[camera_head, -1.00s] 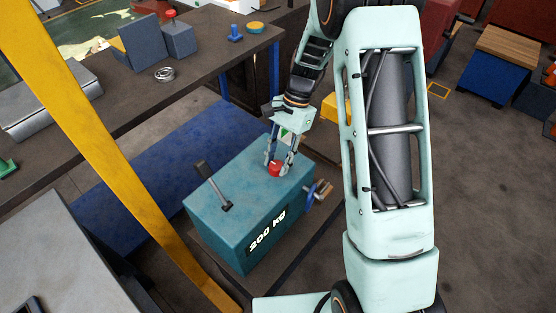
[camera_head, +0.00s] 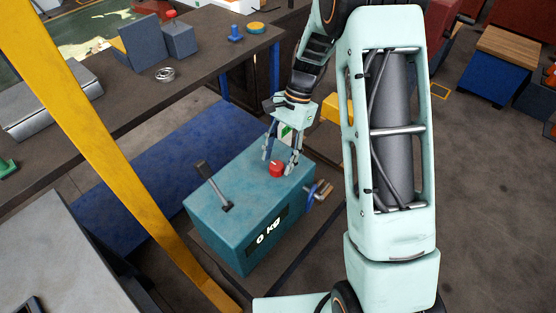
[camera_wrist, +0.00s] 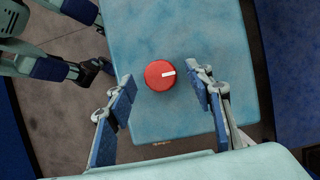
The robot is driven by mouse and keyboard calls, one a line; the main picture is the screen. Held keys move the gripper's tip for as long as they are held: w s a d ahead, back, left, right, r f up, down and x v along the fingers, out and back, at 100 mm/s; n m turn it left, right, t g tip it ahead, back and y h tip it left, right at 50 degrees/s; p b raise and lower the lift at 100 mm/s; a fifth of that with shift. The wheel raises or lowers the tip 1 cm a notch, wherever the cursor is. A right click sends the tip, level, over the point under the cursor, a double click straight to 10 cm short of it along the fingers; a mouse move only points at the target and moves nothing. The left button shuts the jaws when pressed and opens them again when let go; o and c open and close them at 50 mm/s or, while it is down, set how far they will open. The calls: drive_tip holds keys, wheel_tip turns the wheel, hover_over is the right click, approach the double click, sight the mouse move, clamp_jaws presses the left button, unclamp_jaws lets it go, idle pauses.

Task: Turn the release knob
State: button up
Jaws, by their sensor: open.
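The red round release knob (camera_head: 276,169) sits on top of the teal box (camera_head: 235,226), near its far right corner. In the wrist view the knob (camera_wrist: 160,75) has a white mark that points right and slightly up. My gripper (camera_head: 278,162) is open and empty, pointing down over the knob. In the wrist view its blue-padded fingers (camera_wrist: 164,84) stand on either side of the knob with a gap on each side. The box's black front display reads "0 kg".
A lever (camera_head: 213,186) stands up from the box top left of the knob. A blue and brown handle (camera_head: 318,194) sticks out at the box's right side. A yellow post (camera_head: 105,150) crosses the left. A dark bench (camera_head: 120,100) stands behind.

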drive_tip(key=v, duration=1)
drive_tip(key=shift+r, duration=0.4)
drive_tip(key=shift+w+d, duration=0.1)
drive_tip(key=shift+d, duration=0.05)
